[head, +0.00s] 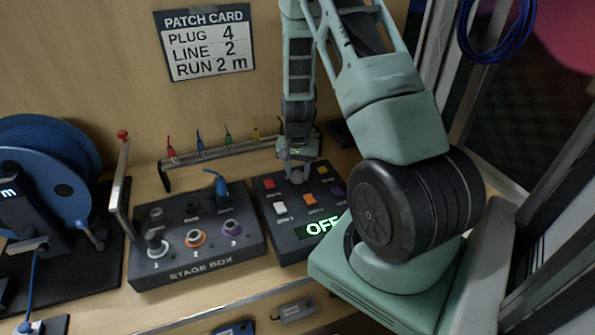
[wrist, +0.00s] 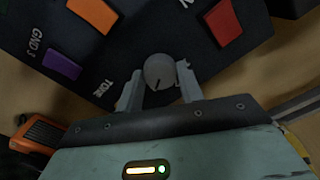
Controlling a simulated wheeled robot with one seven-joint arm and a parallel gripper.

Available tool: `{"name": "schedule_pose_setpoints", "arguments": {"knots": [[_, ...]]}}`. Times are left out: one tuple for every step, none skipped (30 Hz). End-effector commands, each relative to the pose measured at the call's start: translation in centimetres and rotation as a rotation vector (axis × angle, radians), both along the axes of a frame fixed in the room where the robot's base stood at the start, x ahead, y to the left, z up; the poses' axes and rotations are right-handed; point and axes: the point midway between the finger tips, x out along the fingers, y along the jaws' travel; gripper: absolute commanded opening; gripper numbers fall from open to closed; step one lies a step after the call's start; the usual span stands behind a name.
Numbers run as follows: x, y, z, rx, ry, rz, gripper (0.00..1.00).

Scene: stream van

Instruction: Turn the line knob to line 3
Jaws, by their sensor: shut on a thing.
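A round grey knob (wrist: 159,70) sits on a dark control box (head: 275,235). The wrist view shows a short dark mark on its lower part. My gripper (wrist: 160,82) is shut on this knob, with one finger on each side of it. In the head view my gripper (head: 297,174) is at the back of the box, and the knob is hardly distinguishable there. The display (head: 318,227) on the box shows "OFF", partly hidden by my arm. Printed words near the knob include "TONE" and "GND 3". I cannot read which line the knob points to.
The stage box (head: 197,268) with a blue plug (head: 220,187) stands left of the control box. Behind is a rack (head: 235,147) of coloured plugs. A blue cable reel (head: 50,160) is at far left. The patch card (head: 207,43) reads plug 4, line 2, run 2 m.

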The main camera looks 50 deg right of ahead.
Motion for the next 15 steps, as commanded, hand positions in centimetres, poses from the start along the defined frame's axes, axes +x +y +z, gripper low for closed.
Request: {"name": "schedule_pose_setpoints", "arguments": {"knots": [[0.09,-0.05,0.03,-0.001,-0.003,-0.003,0.14],[0.09,-0.05,0.03,-0.001,-0.002,-0.003,0.14],[0.09,-0.04,0.03,-0.001,-0.002,-0.003,0.14],[0.08,-0.05,0.02,-0.001,-0.002,-0.003,0.14],[0.09,-0.04,0.02,-0.001,-0.002,-0.003,0.14],[0.08,-0.05,0.02,-0.001,-0.002,-0.003,0.14],[0.08,-0.05,0.02,-0.001,-0.002,-0.003,0.14],[0.08,-0.05,0.02,-0.001,-0.002,-0.003,0.45],[0.08,-0.04,0.02,-0.001,-0.002,-0.002,0.56],[0.07,-0.04,0.02,-0.001,-0.002,-0.002,0.58],[0.06,-0.03,0.02,-0.001,-0.002,-0.002,0.58],[0.05,-0.03,0.01,0.000,-0.001,-0.002,0.58],[0.04,-0.03,0.01,0.000,-0.001,-0.002,0.58],[0.04,-0.03,0.01,0.000,-0.001,-0.001,0.58],[0.03,-0.02,0.01,0.000,-0.001,-0.001,0.58]]}}
